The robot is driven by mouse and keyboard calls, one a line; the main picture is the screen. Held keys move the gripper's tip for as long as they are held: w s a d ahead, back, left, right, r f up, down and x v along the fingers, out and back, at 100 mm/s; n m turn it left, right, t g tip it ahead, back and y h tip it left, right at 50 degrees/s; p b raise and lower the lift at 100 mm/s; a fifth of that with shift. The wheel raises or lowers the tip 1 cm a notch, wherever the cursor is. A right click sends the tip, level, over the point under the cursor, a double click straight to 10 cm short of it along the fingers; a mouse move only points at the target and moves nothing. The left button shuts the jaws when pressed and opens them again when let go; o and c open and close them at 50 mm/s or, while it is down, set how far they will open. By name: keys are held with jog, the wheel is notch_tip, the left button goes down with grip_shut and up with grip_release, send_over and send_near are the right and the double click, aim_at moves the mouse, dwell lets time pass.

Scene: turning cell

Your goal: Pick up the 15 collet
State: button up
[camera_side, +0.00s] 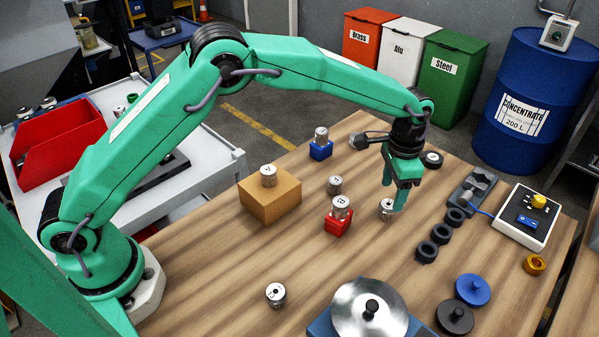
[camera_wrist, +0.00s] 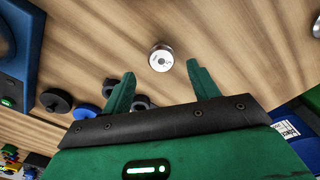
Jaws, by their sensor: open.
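Several silver collets stand on the wooden table, and I cannot clearly read a 15 on any of them. One collet (camera_side: 387,208) stands on bare wood right by my gripper (camera_side: 396,203). In the wrist view a single collet (camera_wrist: 161,59) lies ahead of my fingertips (camera_wrist: 160,78), roughly centred between them and apart from both; its mark is too small to read. My gripper is open and empty, pointing down. Other collets are a bare one (camera_side: 335,185), one on a red block (camera_side: 341,208), one on a cardboard box (camera_side: 268,176), one on a blue block (camera_side: 321,135) and one at the front (camera_side: 276,294).
Black rings (camera_side: 440,233) lie right of my gripper, near a grey fixture (camera_side: 472,189) and a control box (camera_side: 523,217). A steel disc with a black knob (camera_side: 368,311) stands at the front. Bare wood lies between the front collet and the red block.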

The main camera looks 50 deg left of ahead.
aim_at(388, 204)
jog(key=shift+a+f, duration=0.1)
jog(key=shift+f, duration=2.75)
jog(key=c, duration=1.1)
jog(key=shift+r, duration=0.1)
jog(key=shift+r, duration=0.65)
jog(key=r, duration=0.3)
jog(key=shift+s+d+r, duration=0.15)
jog(key=shift+s+d, duration=0.1)
jog(key=s+d+r, duration=0.6)
jog(key=s, duration=0.3)
jog(key=shift+r, duration=0.15)
